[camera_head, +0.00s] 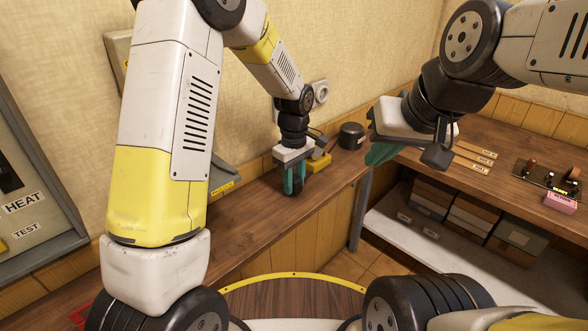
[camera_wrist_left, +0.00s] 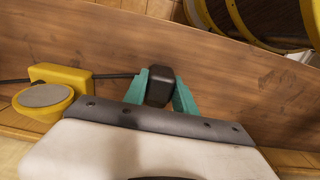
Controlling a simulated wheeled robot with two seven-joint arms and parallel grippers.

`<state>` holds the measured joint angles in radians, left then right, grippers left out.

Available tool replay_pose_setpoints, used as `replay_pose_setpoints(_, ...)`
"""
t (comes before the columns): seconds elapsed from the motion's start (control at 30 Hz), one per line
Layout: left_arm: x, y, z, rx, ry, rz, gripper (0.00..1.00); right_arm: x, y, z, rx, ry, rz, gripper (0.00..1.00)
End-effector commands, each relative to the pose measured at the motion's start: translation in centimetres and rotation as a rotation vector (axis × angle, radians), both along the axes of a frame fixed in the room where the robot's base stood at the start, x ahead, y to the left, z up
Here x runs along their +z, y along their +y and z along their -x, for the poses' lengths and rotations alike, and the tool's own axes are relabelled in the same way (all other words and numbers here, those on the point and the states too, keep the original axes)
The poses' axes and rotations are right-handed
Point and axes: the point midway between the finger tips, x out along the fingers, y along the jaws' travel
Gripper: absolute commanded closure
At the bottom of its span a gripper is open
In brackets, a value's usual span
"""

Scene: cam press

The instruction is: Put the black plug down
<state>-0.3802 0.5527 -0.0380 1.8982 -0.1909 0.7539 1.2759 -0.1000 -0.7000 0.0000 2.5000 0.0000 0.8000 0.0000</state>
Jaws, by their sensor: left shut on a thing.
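My left gripper (camera_head: 292,188) points down over the wooden counter along the wall. Its teal fingers show in the left wrist view (camera_wrist_left: 159,98) on either side of the black plug (camera_wrist_left: 160,84), shut on it. A dark cord runs from the plug to the yellow body beside it. The plug is low over the counter; I cannot tell whether it touches the surface. My right gripper (camera_head: 381,154) hangs by the corner of the right-hand bench. Its teal fingers are partly covered by its own body, so its opening is unclear.
The yellow piece (camera_head: 319,162) with a round grey pad (camera_wrist_left: 44,95) stands beside the left gripper. A black round pot (camera_head: 351,136) stands further back near the wall. A round wall socket (camera_head: 321,92) is above. Bare counter (camera_head: 255,222) lies in front of the gripper.

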Motion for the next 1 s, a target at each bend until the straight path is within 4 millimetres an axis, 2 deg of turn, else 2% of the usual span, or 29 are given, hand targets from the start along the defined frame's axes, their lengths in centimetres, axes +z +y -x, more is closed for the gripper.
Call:
replay_pose_setpoints(0.43, -1.1, 0.0, 0.0, 0.0, 0.001, -0.001, 1.0, 0.0, 0.0, 0.0, 0.0, 0.0, 0.0, 1.0)
replay_pose_setpoints(0.47, -1.1, 0.0, 0.0, 0.0, 0.001, -0.001, 0.64, 0.0, 0.0, 0.0, 0.0, 0.0, 0.0, 1.0)
replay_pose_setpoints(0.57, -1.1, 0.0, 0.0, 0.0, 0.001, -0.001, 0.46, 0.0, 0.0, 0.0, 0.0, 0.0, 0.0, 1.0)
replay_pose_setpoints(0.87, -1.1, 0.0, 0.0, 0.0, 0.001, -0.001, 0.46, 0.0, 0.0, 0.0, 0.0, 0.0, 0.0, 1.0)
replay_pose_setpoints(1.0, 0.0, 0.0, 0.0, 0.001, -0.002, 0.001, 0.46, 0.0, 0.0, 0.0, 0.0, 0.0, 0.0, 1.0)
